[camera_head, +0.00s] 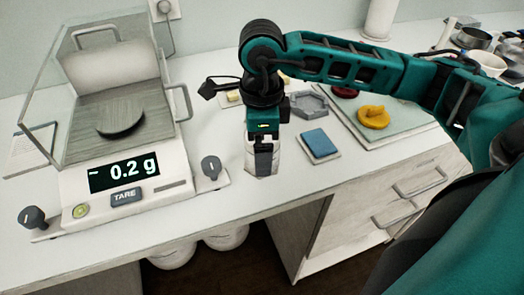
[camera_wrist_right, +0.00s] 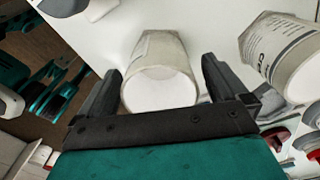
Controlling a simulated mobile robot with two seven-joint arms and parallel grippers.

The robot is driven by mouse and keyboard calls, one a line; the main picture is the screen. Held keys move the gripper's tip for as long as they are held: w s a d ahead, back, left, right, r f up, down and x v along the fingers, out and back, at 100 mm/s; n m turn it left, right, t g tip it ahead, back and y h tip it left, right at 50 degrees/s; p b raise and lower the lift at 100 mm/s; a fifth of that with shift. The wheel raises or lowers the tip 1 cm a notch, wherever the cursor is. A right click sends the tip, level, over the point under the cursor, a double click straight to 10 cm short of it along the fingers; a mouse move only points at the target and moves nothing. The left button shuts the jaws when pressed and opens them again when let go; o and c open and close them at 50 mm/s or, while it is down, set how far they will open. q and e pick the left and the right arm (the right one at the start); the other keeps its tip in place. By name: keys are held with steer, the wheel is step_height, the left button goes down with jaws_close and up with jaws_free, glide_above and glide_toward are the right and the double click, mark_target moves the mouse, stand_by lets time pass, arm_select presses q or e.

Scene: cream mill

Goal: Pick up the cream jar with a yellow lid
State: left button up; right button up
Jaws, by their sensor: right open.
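My right gripper (camera_head: 263,160) points down at the front part of the counter, right of the scale. In the right wrist view the gripper (camera_wrist_right: 161,80) is open, with a pale faceted jar (camera_wrist_right: 160,88) between its two fingers. The jar's round end facing the camera is plain white, and I see no yellow on it. In the head view the fingers largely hide it. A second pale jar (camera_wrist_right: 283,62) with printed text stands to the right in the wrist view. A yellow knobbed piece (camera_head: 374,118) lies on the glass board. My left gripper is not in view.
A blue square pad (camera_head: 320,144) and a grey hexagonal tray (camera_head: 307,104) lie right of my gripper. The glass board (camera_head: 410,133) also holds a dark red piece (camera_head: 345,91).

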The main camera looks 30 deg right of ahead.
steer(key=shift+f, duration=0.4)
steer(key=shift+c, duration=0.2)
steer(key=c, duration=1)
steer(key=shift+r, duration=0.15)
